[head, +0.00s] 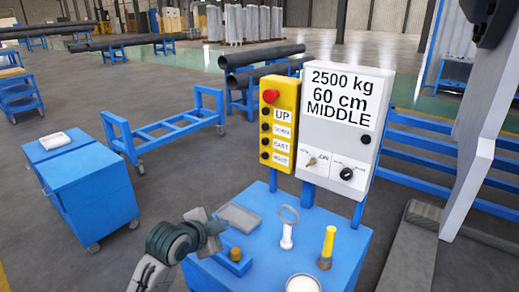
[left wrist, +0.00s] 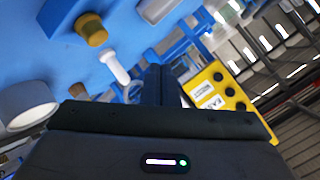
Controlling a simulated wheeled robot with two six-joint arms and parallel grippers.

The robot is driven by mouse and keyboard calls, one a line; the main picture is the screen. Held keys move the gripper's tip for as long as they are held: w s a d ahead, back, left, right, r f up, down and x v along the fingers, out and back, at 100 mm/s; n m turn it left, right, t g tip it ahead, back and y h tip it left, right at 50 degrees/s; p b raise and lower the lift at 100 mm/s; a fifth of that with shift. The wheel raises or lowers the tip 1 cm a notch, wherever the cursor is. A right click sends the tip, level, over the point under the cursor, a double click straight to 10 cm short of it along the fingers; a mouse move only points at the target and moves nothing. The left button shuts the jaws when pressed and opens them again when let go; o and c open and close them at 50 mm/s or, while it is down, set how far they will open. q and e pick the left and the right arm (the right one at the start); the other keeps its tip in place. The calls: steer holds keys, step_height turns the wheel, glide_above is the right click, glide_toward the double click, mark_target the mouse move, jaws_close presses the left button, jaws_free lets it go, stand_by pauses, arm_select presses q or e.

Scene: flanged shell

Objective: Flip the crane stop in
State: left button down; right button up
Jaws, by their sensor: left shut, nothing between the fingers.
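My right gripper is not in view.
The blue table (head: 262,262) holds a yellow-topped post (head: 327,247), a white ring-topped piece (head: 288,228), a grey tray (head: 239,217) and a white round dish (head: 303,284).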

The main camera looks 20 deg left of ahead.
arm_select(q)
steer(key=w+r+m+t+h, duration=0.1)
steer(key=w+r+m, duration=0.1)
steer(key=r, duration=0.7)
steer(key=w+r+m+t+h, duration=0.1)
steer(key=r+m, duration=0.3)
steer(key=r, duration=0.6)
steer(key=w+r+m+t+h, duration=0.1)
steer(key=w+r+m+t, duration=0.2)
steer(key=r, duration=0.6)
steer(key=shift+w+a+r+m+h, duration=0.15)
steer(key=shift+w+a+m+h, duration=0.2)
steer(key=shift+w, duration=0.25)
steer(key=shift+w+d, duration=0.15)
steer(key=p, duration=0.6)
glide_toward(267, 97)
steer(key=x, duration=0.5)
steer(key=shift+w+d+r, duration=0.15)
steer(key=shift+w, duration=0.15)
steer(key=shift+w+d, duration=0.2)
steer(key=shift+w, duration=0.4)
